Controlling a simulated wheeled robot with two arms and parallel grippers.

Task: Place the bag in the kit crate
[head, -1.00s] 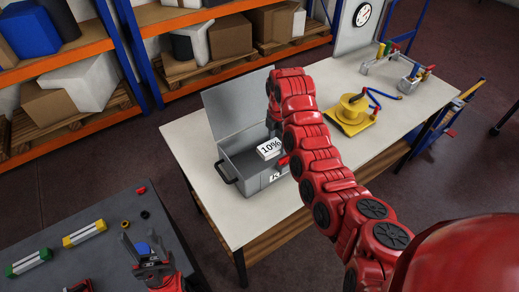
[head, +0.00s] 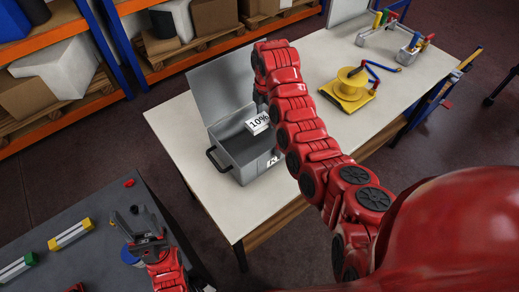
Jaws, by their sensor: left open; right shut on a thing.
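The bag (head: 258,123) is a small white packet marked "10%". It shows at the right side of the opening of the grey kit crate (head: 248,165); I cannot tell whether it touches the crate's floor. The crate stands on the pale table with its lid (head: 217,88) up. My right gripper (head: 263,108) is shut on the bag, pointing down, mostly hidden behind my red arm. My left gripper (head: 134,226) is open and empty above the dark bench at lower left.
The dark bench (head: 100,190) holds yellow-and-white and green-and-white blocks and small round parts. On the pale table (head: 185,130), a yellow spool device (head: 350,85) and a colored-post frame (head: 395,40) stand to the right. Orange shelving (head: 60,110) is behind. Table left of the crate is clear.

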